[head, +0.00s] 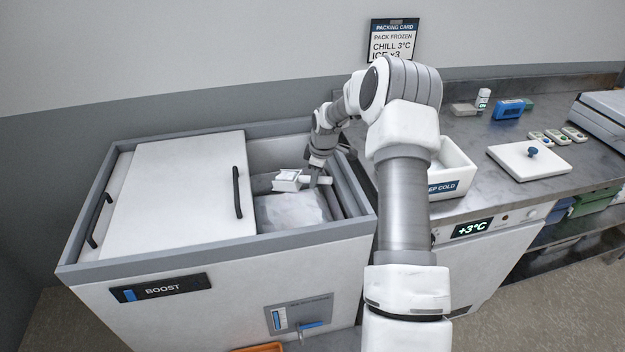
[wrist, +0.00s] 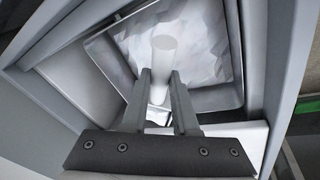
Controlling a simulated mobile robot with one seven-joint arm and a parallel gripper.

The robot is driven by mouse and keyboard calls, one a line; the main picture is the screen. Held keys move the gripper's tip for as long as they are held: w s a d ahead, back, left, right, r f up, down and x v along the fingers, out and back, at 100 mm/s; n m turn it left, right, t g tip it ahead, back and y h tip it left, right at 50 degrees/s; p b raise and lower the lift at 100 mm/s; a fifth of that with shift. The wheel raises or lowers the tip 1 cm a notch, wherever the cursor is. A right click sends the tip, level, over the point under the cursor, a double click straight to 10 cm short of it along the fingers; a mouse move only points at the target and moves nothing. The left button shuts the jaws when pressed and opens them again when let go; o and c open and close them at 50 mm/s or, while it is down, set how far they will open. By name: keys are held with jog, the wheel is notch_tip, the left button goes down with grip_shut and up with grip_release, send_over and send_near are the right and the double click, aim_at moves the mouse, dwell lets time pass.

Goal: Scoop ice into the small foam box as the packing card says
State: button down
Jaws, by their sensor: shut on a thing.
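My gripper (head: 318,172) is inside the open right part of the chest freezer (head: 100,262). It is shut on the white handle of the scoop (head: 288,180), whose handle end also shows in the wrist view (wrist: 163,62). The scoop is over the tray of ice (head: 292,210); whether it holds ice is unclear. The ice fills much of the wrist view (wrist: 205,50). The white foam box (head: 455,160) stands open on the counter, partly hidden by my arm. The packing card (head: 394,42) on the wall reads "PACK FROZEN, CHILL 3°C, ICE x3".
The freezer's sliding lid (head: 175,195) covers its left part. A white lid with a blue knob (head: 515,162) lies on the counter (head: 470,137). A blue device (head: 508,108) and a small white bottle (head: 483,98) stand behind. A display (head: 472,228) below reads +3°C.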

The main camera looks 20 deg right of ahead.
jog(key=shift+t+y, duration=0.4)
jog(key=shift+w+d+p+v, duration=0.15)
jog(key=shift+p+v, duration=0.35)
jog(key=shift+v, duration=0.6)
jog(key=shift+w+d+p+v, duration=0.15)
jog(key=shift+p+v, duration=0.35)
jog(key=shift+v, duration=0.65)
jog(key=shift+w+d+p+v, duration=0.15)
jog(key=shift+p+v, duration=0.35)
jog(key=shift+v, duration=0.6)
jog(key=shift+r, duration=0.1)
